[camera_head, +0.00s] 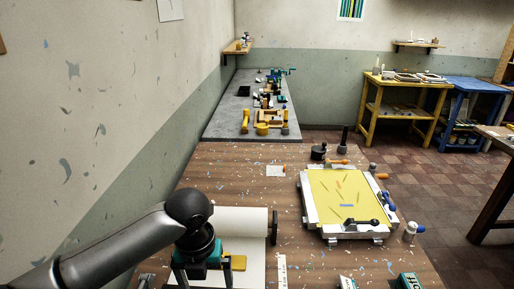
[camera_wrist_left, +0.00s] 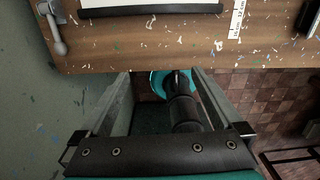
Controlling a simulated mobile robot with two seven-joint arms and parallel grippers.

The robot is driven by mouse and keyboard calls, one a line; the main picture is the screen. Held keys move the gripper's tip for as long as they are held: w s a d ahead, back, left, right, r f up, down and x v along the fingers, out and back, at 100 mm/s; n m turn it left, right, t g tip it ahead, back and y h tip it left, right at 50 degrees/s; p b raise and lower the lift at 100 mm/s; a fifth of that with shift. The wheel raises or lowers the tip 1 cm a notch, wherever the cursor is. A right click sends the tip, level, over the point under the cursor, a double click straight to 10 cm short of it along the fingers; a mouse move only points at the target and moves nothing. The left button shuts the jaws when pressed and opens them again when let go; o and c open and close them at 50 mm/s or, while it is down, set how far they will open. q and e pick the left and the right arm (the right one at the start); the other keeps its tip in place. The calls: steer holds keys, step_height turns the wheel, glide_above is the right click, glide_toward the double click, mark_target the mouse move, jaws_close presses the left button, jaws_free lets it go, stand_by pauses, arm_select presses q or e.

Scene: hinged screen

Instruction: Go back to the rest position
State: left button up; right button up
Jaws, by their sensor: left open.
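The hinged screen (camera_head: 326,210) lies on the wooden table in the head view. It has a pale frame, yellow mesh with small coloured marks, and a black handle (camera_head: 362,222) at its near side. It looks lowered flat. My left gripper (camera_head: 197,284) is at the near left of the table, left of the screen and well apart from it. Its fingertips are cut off by the lower edge there. In the left wrist view the gripper (camera_wrist_left: 163,75) has its fingers wide apart with nothing between them, by the table edge. My right gripper is not in view.
A white ruler strip (camera_head: 282,270) and small boxes (camera_head: 409,281) lie at the near edge. A grey metal clamp (camera_wrist_left: 55,30) sits on the table edge. The wall stands close on the left.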

arm_select(q)
steer(key=s+d+f+n+t+h, duration=0.2)
steer(key=s+d+f+n+h, duration=0.3)
steer(key=n, duration=0.9)
steer(key=s+a+f+n+t+y, duration=0.1)
steer(key=s+a+n+y, duration=0.2)
steer(key=s+a+n, duration=0.5)
steer(key=s+a+n+y, duration=0.2)
steer(key=s+a+n, duration=0.1)
steer(key=n, duration=0.9)
step_height(320, 180, down, 28)
steer(key=s+g+b, duration=0.1)
steer(key=s+b, duration=0.1)
steer(key=b, duration=0.4)
steer(key=s+a+f+b, duration=0.1)
steer(key=s+f+b, duration=0.2)
steer(key=s+f, duration=0.4)
steer(key=s+a+f+g+b, duration=0.1)
steer(key=s+f+b, duration=0.2)
steer(key=s+f, duration=0.5)
step_height(320, 180, down, 4)
steer(key=shift+a+f+m, duration=0.2)
steer(key=shift+m, duration=0.2)
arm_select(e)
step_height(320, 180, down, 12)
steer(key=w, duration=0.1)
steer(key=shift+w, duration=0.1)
